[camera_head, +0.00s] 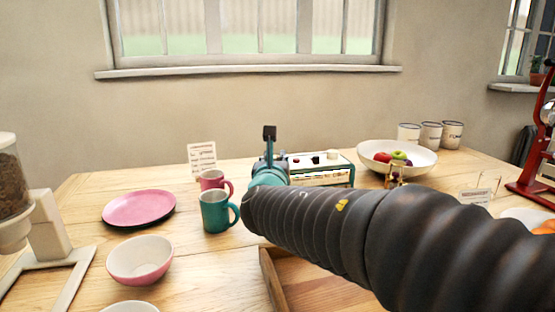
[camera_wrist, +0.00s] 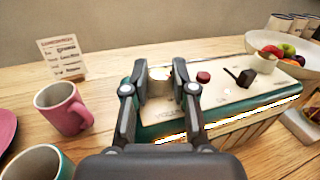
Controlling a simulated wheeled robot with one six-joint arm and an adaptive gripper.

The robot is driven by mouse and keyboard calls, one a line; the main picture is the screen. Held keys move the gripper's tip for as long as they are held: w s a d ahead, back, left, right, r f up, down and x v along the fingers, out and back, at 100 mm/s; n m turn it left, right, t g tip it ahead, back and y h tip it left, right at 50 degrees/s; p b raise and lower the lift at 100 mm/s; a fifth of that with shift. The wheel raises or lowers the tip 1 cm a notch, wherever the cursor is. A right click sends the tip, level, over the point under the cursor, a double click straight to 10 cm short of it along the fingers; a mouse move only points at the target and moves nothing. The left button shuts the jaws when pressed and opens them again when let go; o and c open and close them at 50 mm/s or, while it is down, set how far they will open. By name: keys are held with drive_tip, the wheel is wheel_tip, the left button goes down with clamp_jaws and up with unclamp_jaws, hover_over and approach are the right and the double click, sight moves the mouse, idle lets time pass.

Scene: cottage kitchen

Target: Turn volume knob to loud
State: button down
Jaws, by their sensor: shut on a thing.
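The radio (camera_wrist: 205,118) is a cream-topped box with teal sides on the wooden table; it also shows in the head view (camera_head: 335,172), partly behind my arm. The pale volume knob (camera_wrist: 159,73) is at the left end of its top, above lettering that seems to read "VOLUME". My gripper (camera_wrist: 160,78) has its two fingers on either side of this knob, shut on it. The fingers hide the knob's sides, and I cannot tell its pointer direction. In the head view my arm hides the fingers and the knob.
A red button (camera_wrist: 203,77) and a black lever (camera_wrist: 241,77) are on the radio's top. A pink mug (camera_wrist: 63,108) and teal mug (camera_head: 217,212) stand left. A fruit bowl (camera_head: 375,158) is at right. A card (camera_head: 202,158) stands behind.

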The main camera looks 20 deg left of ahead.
drive_tip(key=shift+m+h, duration=0.3)
drive_tip(key=shift+h, duration=0.2)
drive_tip(key=m+h, duration=0.1)
drive_tip(key=h, duration=0.1)
drive_tip(key=m+h, duration=0.1)
drive_tip(key=shift+a+t+h, duration=0.3)
drive_tip(key=shift+h, duration=0.1)
drive_tip(key=m+g+h, duration=0.1)
drive_tip(key=m+h, duration=0.3)
drive_tip(key=h, duration=0.1)
drive_tip(key=shift+a+p, duration=0.15)
drive_tip(key=shift+p, duration=0.2)
drive_tip(key=m+g+h, duration=0.2)
drive_tip(key=h, duration=0.1)
drive_tip(key=m+g+h, duration=0.2)
drive_tip(key=m+h, duration=0.1)
drive_tip(key=h, duration=0.1)
drive_tip(key=shift+w+a+h, duration=0.1)
drive_tip(key=shift+w+h, duration=0.1)
drive_tip(key=shift+h, duration=0.1)
drive_tip(key=shift+m+g, duration=0.4)
drive_tip(key=shift+g, duration=0.1)
drive_tip(key=c, duration=0.9)
unclamp_jaws()
